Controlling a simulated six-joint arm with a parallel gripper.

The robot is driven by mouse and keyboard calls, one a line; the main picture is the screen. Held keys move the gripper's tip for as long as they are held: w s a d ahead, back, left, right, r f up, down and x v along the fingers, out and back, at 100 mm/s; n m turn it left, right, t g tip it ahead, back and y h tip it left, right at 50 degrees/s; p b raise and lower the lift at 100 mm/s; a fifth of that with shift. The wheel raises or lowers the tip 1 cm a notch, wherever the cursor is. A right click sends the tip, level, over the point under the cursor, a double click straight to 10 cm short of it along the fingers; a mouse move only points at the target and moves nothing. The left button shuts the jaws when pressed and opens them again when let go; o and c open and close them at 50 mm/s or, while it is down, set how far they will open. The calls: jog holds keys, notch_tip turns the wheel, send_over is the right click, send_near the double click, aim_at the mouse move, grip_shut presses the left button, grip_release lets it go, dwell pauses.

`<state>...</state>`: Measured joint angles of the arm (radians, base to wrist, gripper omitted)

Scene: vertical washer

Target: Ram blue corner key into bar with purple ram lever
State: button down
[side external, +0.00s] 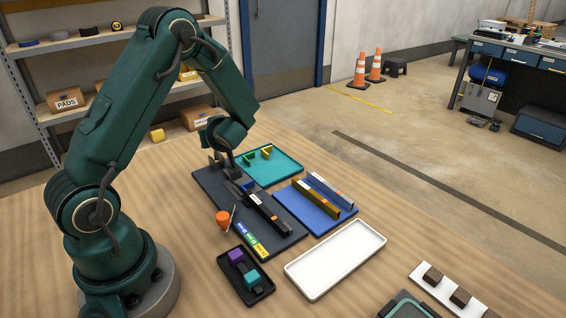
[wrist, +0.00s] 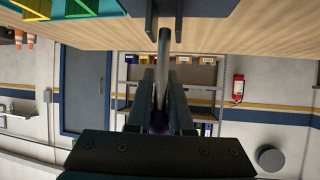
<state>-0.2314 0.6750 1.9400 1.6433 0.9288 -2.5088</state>
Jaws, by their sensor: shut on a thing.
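My gripper (wrist: 161,80) is shut around the purple ram lever; its grey rod (wrist: 164,50) runs between my fingers and a bit of its purple knob (wrist: 158,122) shows deep between them. In the side view my gripper (side external: 226,162) is at the far end of the dark fixture board (side external: 210,180), hiding most of the lever. The blue corner key (side external: 248,187) sits on the board at the near side of my gripper. The black bar (side external: 268,213) lies along the board in line with it. Whether key and bar touch is too small to tell.
An orange-knobbed lever (side external: 223,217) stands at the board's left edge. A teal tray (side external: 286,171) holds yellow and green keys. A blue tray (side external: 318,226) holds bars. A black tray (side external: 262,292) holds purple and teal blocks. The white tray (side external: 335,262) is empty.

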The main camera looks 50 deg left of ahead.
jog(key=shift+w+d+r+y, duration=0.2)
jog(key=shift+d+y, duration=0.1)
jog(key=shift+y, duration=0.25)
jog(key=shift+w+d+r+y, duration=0.15)
jog(key=shift+d+y, duration=0.1)
jog(key=shift+y, duration=0.3)
jog(key=shift+s, duration=0.1)
jog(key=c, duration=0.9)
grip_release()
jog(key=shift+s, duration=0.1)
jog(key=shift+d, duration=0.1)
jog(key=shift+v, duration=2.5)
jog(key=shift+s+f, duration=0.1)
